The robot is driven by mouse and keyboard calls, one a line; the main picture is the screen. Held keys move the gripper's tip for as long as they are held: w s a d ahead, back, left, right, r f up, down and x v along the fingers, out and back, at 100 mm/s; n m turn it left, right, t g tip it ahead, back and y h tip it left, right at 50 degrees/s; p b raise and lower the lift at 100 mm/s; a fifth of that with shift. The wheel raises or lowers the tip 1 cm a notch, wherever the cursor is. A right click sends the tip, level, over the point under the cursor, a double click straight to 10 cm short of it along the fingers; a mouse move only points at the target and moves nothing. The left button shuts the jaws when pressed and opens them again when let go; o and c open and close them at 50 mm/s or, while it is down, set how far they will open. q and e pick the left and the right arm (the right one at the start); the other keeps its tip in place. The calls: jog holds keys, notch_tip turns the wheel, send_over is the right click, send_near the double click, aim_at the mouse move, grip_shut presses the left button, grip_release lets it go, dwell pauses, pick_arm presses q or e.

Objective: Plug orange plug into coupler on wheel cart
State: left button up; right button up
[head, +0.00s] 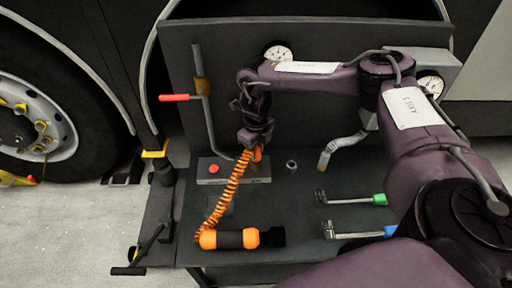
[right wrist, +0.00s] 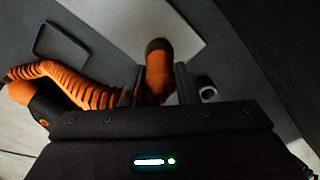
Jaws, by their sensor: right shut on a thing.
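My right gripper (head: 256,142) is shut on the orange plug (head: 258,153), above the cart's tabletop near the grey box with the red button. In the right wrist view the plug (right wrist: 159,68) stands between the two fingers (right wrist: 158,88), with a dark round end. A coiled orange cable (head: 232,185) runs from the gripper down to an orange and black cylinder (head: 230,239) lying at the cart's front. A small round upright socket, seemingly the coupler (head: 291,166), is right of the plug and apart from it; it also shows in the right wrist view (right wrist: 207,92). My left gripper is out of view.
The grey box (head: 210,180) with a red button stands at the left of the wheel cart (head: 270,210). A bent pipe (head: 335,148) and two tools with green (head: 379,199) and blue (head: 389,231) ends are at right.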

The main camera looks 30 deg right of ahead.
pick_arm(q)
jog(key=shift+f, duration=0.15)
pick_arm(e)
jog(key=shift+f, duration=0.35)
jog(key=o, duration=1.1)
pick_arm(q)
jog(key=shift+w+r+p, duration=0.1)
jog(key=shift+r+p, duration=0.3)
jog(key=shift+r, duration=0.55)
pick_arm(e)
notch_tip(320, 180, up, 8)
jog(key=shift+f, duration=0.1)
